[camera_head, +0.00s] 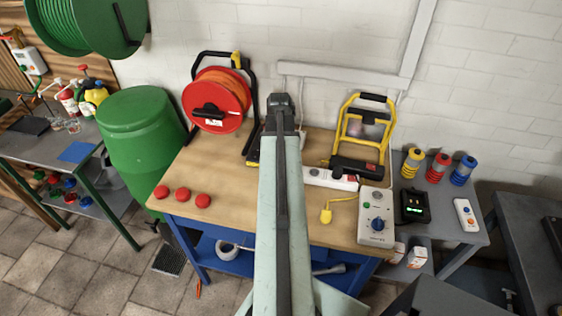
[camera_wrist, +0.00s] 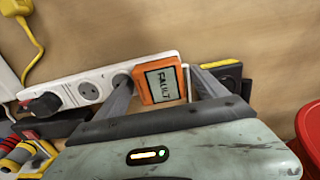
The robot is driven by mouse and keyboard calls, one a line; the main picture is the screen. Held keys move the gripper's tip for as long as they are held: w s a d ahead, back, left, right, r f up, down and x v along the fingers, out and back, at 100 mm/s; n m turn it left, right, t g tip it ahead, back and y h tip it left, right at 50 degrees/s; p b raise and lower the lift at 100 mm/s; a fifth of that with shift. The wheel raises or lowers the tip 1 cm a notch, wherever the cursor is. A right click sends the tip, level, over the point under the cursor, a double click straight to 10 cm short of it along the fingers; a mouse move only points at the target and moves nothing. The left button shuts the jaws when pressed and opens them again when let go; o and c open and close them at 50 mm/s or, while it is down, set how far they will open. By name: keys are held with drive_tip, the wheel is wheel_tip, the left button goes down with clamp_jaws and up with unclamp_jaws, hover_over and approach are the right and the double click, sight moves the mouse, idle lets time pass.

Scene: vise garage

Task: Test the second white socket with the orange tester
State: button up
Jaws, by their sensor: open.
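The orange tester (camera_wrist: 144,87) is in the wrist view, with its display reading "FAULT". It sits at one end of the white socket strip (camera_wrist: 62,88), over a socket position. My gripper (camera_wrist: 160,80) is open, with one finger on each side of the tester. Whether the fingers touch it, I cannot tell. One bare socket (camera_wrist: 88,92) shows on the strip, and another beside it is partly hidden by a finger. A black plug (camera_wrist: 42,105) is in the strip's far left end. In the head view part of the strip (camera_head: 318,177) shows; my arm hides the tester.
A yellow plug (camera_head: 326,215) and a grey control box (camera_head: 376,217) lie right of my arm. A yellow-framed work lamp (camera_head: 345,130) and a red cable reel (camera_head: 215,98) stand behind. Red caps (camera_head: 203,201) lie at the left. The bench's middle left is clear.

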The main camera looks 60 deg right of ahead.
idle(0.5)
clamp_jaws()
drive_tip(key=shift+r+p, duration=3.05)
drive_tip(key=shift+f+b, duration=0.95)
drive_tip(key=shift+r, duration=0.15)
